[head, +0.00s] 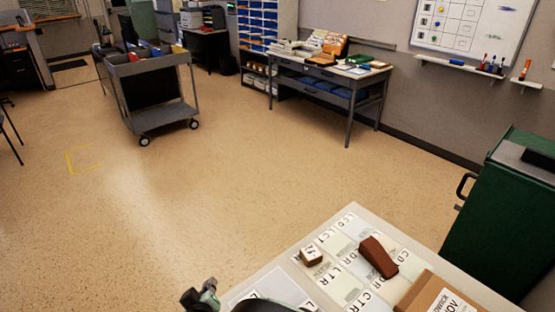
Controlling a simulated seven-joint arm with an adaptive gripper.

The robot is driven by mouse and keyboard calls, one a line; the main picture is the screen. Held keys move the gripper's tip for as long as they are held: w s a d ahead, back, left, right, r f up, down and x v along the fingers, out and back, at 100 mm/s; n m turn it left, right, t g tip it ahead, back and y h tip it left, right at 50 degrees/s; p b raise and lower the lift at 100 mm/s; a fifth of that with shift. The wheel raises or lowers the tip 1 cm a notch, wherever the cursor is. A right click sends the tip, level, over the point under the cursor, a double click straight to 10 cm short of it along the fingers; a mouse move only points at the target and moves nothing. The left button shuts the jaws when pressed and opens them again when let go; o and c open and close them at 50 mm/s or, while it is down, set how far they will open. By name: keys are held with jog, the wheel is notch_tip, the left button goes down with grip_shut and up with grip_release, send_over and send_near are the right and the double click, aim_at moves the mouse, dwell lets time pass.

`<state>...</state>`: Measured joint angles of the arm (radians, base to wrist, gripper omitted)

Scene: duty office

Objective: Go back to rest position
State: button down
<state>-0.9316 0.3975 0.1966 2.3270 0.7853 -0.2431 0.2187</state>
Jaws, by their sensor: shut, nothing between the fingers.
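My gripper (199,297) shows only in part at the bottom edge of the head view, just left of the table (355,212). It is dark with grey-green parts, and it looks shut with nothing held. A dark rounded part beside it, likely of my arm, covers the table's near left corner. The rest of the arm is below the picture.
On the table are lettered cards (334,242), a small brown block (311,256), a brown wedge (378,257) and a cardboard box (440,294). A green bin (500,215) stands at right. A grey cart (155,90) and desk (335,83) stand farther back. The middle floor is clear.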

jog(key=w+d+r+m+h, duration=0.2)
jog(key=d+r+m, duration=0.25)
jog(key=d, duration=0.55)
jog(key=w+d+r+m+h, duration=0.2)
jog(key=d+r+m, duration=0.25)
jog(key=d, duration=0.65)
jog(key=s+d+m+g, duration=0.2)
jog(key=s+d+g, duration=0.1)
jog(key=s+d, duration=0.35)
jog(key=s+a+f+n+g+y, duration=0.1)
jog(key=s+g, duration=0.3)
jog(key=s, duration=0.4)
jog(key=s+a+f+n+g+y, duration=0.1)
jog(key=s+g, duration=0.3)
jog(key=s, duration=0.4)
jog(key=shift+a+f+n+y, duration=0.3)
jog(key=shift+a+f+n, duration=0.2)
jog(key=shift+a+n, duration=0.15)
